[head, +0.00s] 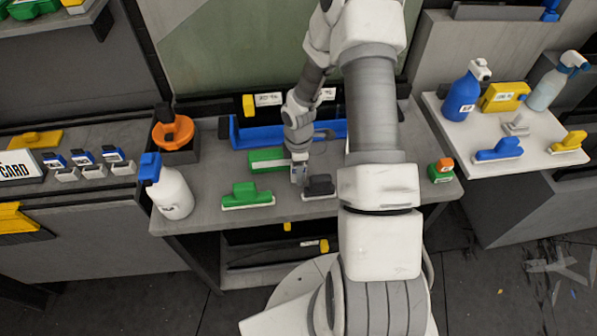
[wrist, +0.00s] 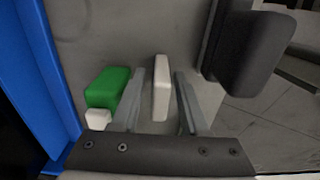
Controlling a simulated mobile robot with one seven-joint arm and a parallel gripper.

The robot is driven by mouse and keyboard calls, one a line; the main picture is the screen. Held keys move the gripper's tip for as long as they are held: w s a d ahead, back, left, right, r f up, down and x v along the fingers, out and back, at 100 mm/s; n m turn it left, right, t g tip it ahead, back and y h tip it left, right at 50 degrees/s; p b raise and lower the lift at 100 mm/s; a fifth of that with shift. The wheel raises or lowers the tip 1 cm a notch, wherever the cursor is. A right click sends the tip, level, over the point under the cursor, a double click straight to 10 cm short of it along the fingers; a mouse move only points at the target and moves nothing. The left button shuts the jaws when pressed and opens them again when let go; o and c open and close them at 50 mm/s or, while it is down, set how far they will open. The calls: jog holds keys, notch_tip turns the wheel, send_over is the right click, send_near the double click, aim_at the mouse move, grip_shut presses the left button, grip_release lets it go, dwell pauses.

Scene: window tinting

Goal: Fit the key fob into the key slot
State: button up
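I take a small white upright block (wrist: 161,88) in the wrist view to be the key fob, though its identity is not certain. My gripper (wrist: 160,80) has its fingers apart on either side of it, with a narrow gap showing on each side. In the head view my gripper (head: 299,178) points down low over the grey bench, between a green-and-white block (head: 268,155) and a dark-handled tool (head: 319,185). The fob is hidden or too small to tell there. I cannot make out the key slot for certain; white labels (head: 268,99) show at the back of the bench.
A long blue tray (head: 250,135) lies behind my gripper. A green-handled tool (head: 246,194) and a white spray bottle (head: 172,195) are left. The dark handle stands close by my fingers in the wrist view (wrist: 250,55).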

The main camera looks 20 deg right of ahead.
grip_shut()
jog(key=shift+r, duration=0.1)
notch_tip(320, 180, up, 10)
jog(key=shift+r, duration=0.2)
notch_tip(320, 180, up, 7)
jog(key=p, duration=0.5)
jog(key=a+f+m+b, duration=0.3)
jog(key=a+m+b, duration=0.2)
jog(key=m, duration=0.9)
jog(key=a, duration=0.3)
jog(key=shift+a+f+m, duration=0.3)
jog(key=shift+a+m, duration=0.1)
